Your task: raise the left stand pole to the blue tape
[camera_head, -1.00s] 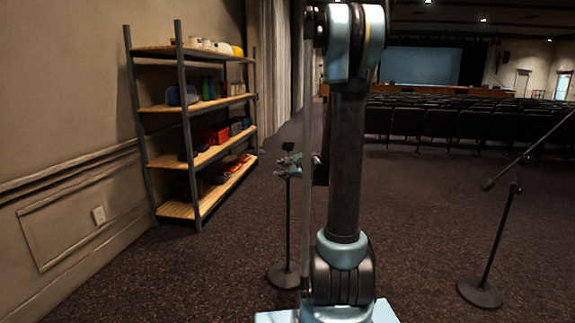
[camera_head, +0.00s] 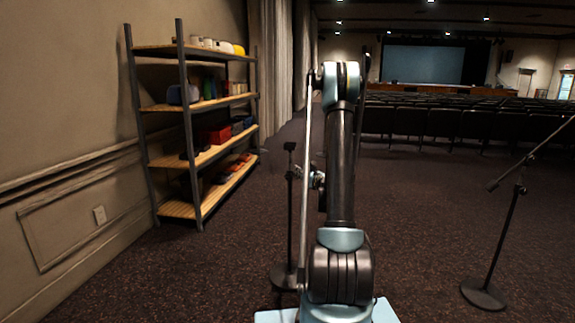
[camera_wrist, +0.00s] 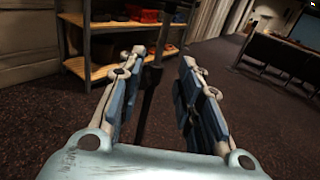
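The left stand (camera_head: 290,215) is a dark upright pole on a round base in the head view, with a small flat piece at its top. My gripper (camera_head: 308,176) is just right of the pole, below its top, partly hidden behind my arm. In the wrist view my gripper (camera_wrist: 160,75) is open, its two blue-padded fingers wide apart. The dark pole (camera_wrist: 148,95) shows in the gap between them, nearer the left finger, with a thicker collar part. I cannot tell its depth relative to the fingertips. I cannot make out the blue tape.
A shelf rack (camera_head: 187,120) with several items stands by the left wall. A second stand with a slanted boom (camera_head: 500,240) is at the right. Rows of seats (camera_head: 440,122) lie behind. The carpet between the stands is clear.

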